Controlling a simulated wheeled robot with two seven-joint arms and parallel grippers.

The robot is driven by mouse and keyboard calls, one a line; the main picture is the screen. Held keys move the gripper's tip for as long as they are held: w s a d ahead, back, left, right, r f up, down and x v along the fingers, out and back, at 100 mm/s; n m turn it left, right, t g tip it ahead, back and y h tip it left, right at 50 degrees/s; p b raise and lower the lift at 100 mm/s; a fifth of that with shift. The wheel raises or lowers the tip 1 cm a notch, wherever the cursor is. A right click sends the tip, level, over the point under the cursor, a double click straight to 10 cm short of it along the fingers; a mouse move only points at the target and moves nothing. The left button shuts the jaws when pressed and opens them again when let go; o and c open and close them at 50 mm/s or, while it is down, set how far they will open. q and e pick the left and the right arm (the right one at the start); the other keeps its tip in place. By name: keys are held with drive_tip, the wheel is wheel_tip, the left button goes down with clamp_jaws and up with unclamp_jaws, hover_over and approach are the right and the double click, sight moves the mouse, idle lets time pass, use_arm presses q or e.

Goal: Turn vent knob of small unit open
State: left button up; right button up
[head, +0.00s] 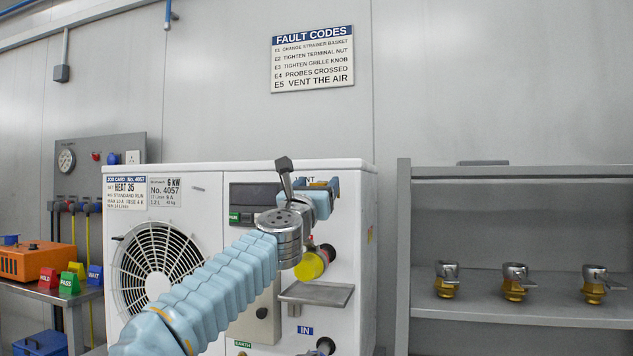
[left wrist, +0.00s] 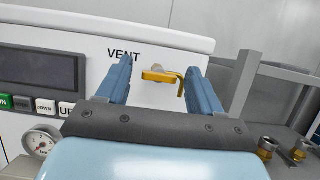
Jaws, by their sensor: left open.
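The small unit (head: 200,205) is a white cabinet with a round fan grille, and it stands in the middle of the head view. In the left wrist view, its vent knob (left wrist: 160,77) is a yellow lever with a bent-down right end, below the word VENT. My left gripper (left wrist: 161,72) is open, with one blue finger on each side of the knob. No contact between fingers and knob is clear. In the head view, my left gripper (head: 322,188) is at the unit's upper right front and hides most of the knob and part of the label.
A dark display (left wrist: 38,70) and buttons sit left of the knob. A small shelf (head: 316,293) juts from the unit's front below my wrist. A grey rack (head: 515,234) with several brass valves stands right. An orange box (head: 38,262) and coloured tags are on a left bench.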

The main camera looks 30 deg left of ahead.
use_arm(q)
drive_tip(key=c, duration=1.1)
drive_tip(key=shift+o, duration=0.2)
drive_tip(key=shift+n+y, duration=0.4)
drive_tip(key=shift+n, duration=0.2)
drive_tip(key=n+g+y, duration=0.1)
drive_tip(key=n+g, duration=0.1)
drive_tip(key=n, duration=0.4)
drive_tip(key=n+g+y, duration=0.2)
drive_tip(key=n, duration=0.5)
drive_tip(key=n+g+y, duration=0.2)
drive_tip(key=n+g, duration=0.1)
drive_tip(key=n, duration=0.4)
drive_tip(key=shift+d+r+p, duration=0.15)
drive_tip(key=shift+d+p, duration=0.05)
drive_tip(key=shift+p, duration=0.1)
drive_tip(key=shift+n, duration=0.4)
